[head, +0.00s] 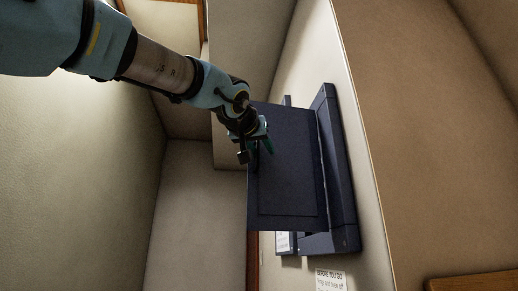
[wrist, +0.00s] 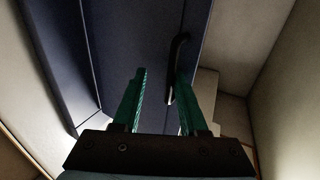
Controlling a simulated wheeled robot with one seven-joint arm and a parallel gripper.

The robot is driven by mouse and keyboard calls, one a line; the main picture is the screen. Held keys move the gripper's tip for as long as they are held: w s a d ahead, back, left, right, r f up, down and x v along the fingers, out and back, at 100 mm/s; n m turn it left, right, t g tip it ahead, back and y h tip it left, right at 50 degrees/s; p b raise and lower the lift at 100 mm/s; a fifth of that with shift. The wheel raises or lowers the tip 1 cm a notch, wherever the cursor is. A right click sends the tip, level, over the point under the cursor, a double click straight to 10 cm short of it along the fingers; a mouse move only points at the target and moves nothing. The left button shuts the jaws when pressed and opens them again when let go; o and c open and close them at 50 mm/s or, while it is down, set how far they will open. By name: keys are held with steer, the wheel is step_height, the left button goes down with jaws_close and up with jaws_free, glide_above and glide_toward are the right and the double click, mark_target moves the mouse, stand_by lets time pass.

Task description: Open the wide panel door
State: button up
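The wide panel door (head: 290,165) is a dark navy panel on a wall-mounted box (head: 338,170). It stands partly open, its left edge swung out from the box. In the wrist view the door face (wrist: 135,35) fills the upper middle, with a dark curved bar handle (wrist: 178,65) near its right edge. My gripper (head: 262,146) is at the door's left part in the head view. In the wrist view its green fingers (wrist: 160,75) are apart, with the handle beside the right fingertip. I cannot tell whether they touch. Nothing shows clamped between the fingers.
A white label (head: 282,241) is at the box's lower left, and a printed notice (head: 330,280) is on the wall below. A pale wall corner (head: 195,200) is left of the door. A wooden surface (head: 475,283) is at lower right.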

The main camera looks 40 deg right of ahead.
steer(key=shift+w+f, duration=0.25)
steer(key=shift+r, duration=0.1)
steer(key=shift+a, duration=0.2)
steer(key=b+v, duration=0.2)
steer(key=v, duration=0.8)
steer(key=shift+s, duration=0.25)
steer(key=shift+a, duration=0.15)
